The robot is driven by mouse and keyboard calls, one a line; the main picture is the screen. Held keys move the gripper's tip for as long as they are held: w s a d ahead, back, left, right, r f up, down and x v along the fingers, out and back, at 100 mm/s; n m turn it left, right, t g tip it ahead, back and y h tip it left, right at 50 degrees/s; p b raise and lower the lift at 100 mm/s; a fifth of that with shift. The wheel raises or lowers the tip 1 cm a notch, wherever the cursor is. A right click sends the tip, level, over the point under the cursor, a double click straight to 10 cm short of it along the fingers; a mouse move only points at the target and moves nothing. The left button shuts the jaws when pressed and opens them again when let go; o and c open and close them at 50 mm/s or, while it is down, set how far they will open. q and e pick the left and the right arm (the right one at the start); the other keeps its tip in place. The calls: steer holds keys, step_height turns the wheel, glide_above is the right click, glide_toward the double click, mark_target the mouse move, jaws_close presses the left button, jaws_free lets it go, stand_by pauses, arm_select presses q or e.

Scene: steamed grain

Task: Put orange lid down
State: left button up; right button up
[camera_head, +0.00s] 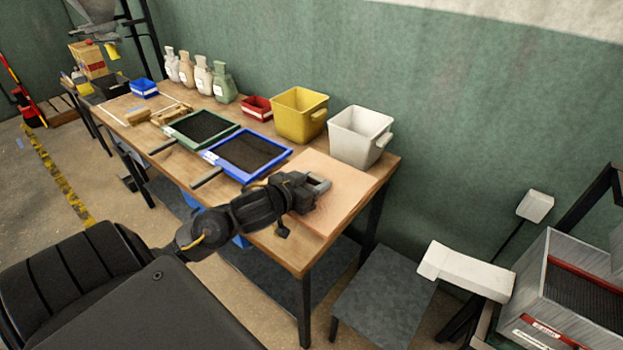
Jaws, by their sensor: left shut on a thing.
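The orange lid (345,190) appears as a flat, pale orange square panel at the near right end of the wooden table. It looks level and lies at or very near the tabletop; I cannot tell if there is a gap beneath it. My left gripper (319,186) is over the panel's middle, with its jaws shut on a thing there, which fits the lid. The exact grip is too small to see, and my arm covers the panel's left part. My right gripper is not in view.
A blue-framed sieve (205,155) and a green-framed one (170,130) lie left of the panel. A yellow bin (299,117) and a white bin (358,138) stand behind it, with a small red bin (257,108) and several bottles further left. A grey stool (385,290) stands right of the table.

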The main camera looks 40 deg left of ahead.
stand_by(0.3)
arm_select(q)
steer(key=w+d+r, duration=0.1)
steer(key=d+r, duration=0.1)
steer(key=w+d+r, duration=0.2)
steer(key=d, duration=0.1)
steer(key=w+d+r, duration=0.2)
steer(key=d, duration=0.1)
steer(key=shift+d+r, duration=0.1)
steer(key=shift+r, duration=0.25)
steer(key=w+d+r, duration=0.1)
steer(key=d+r, duration=0.4)
steer(key=shift+d+r, duration=0.2)
steer(key=shift+d, duration=0.2)
steer(key=shift+w, duration=0.1)
steer(key=s+d+f+m+g+h, duration=0.1)
steer(key=s+d+f+m+h, duration=0.2)
steer(key=s+d+f, duration=0.2)
steer(key=s+d+f+m+h, duration=0.3)
steer(key=s+d+f+h, duration=0.1)
steer(key=d+f, duration=0.4)
steer(key=shift+s+d+g, duration=0.4)
steer(key=shift+s+d, duration=0.45)
steer(key=shift+d, duration=0.3)
